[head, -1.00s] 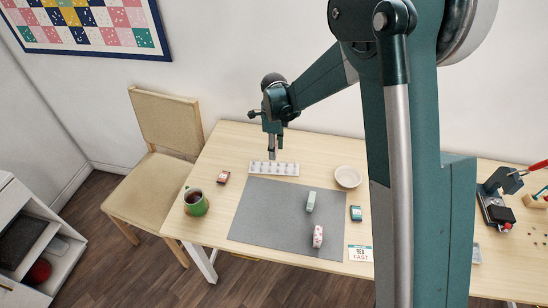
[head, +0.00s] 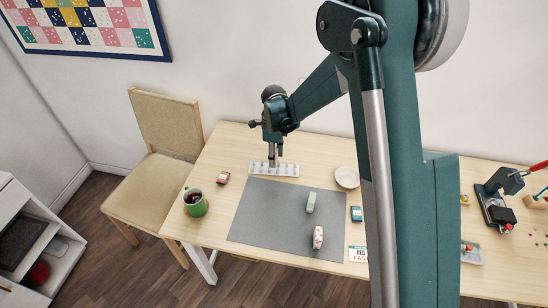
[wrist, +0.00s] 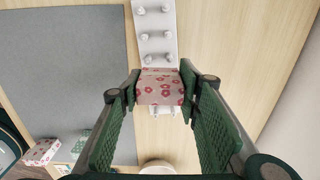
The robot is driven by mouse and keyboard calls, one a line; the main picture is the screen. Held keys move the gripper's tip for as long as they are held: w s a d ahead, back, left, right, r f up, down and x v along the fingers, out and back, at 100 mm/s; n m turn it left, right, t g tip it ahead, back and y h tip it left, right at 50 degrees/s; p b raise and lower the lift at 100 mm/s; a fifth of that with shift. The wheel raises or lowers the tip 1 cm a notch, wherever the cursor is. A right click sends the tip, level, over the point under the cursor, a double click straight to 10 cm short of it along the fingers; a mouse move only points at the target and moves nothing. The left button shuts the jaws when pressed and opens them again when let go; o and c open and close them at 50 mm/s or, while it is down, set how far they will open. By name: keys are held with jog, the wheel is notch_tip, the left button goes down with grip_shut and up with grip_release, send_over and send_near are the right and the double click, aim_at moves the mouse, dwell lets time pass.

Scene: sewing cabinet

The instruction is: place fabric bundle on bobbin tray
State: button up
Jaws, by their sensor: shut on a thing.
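My gripper (head: 272,160) is at the back edge of the table, over the white bobbin tray (head: 287,170) with its row of small pegs. In the wrist view my gripper (wrist: 161,80) is shut on a pale pink fabric bundle (wrist: 160,93) with red flowers. The bundle is between the fingertips and covers the middle of the bobbin tray (wrist: 154,48); pegs show on both sides of it. I cannot tell whether it touches the tray. In the head view the held bundle is too small to make out.
A grey mat (head: 262,215) bears a green bundle (head: 310,202) and another floral bundle (head: 318,238). A white bowl (head: 346,178) stands right of the tray. The wall is close behind.

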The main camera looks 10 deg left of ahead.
jog(key=shift+f+b, duration=0.5)
jog(key=shift+f, duration=0.1)
jog(key=o, duration=0.7)
jog(key=shift+r, duration=0.2)
jog(key=shift+r+p, duration=0.6)
jog(key=shift+r, duration=0.15)
notch_tip(320, 180, up, 11)
jog(key=shift+r+p, duration=0.15)
jog(key=shift+p, duration=0.35)
dwell(0.3)
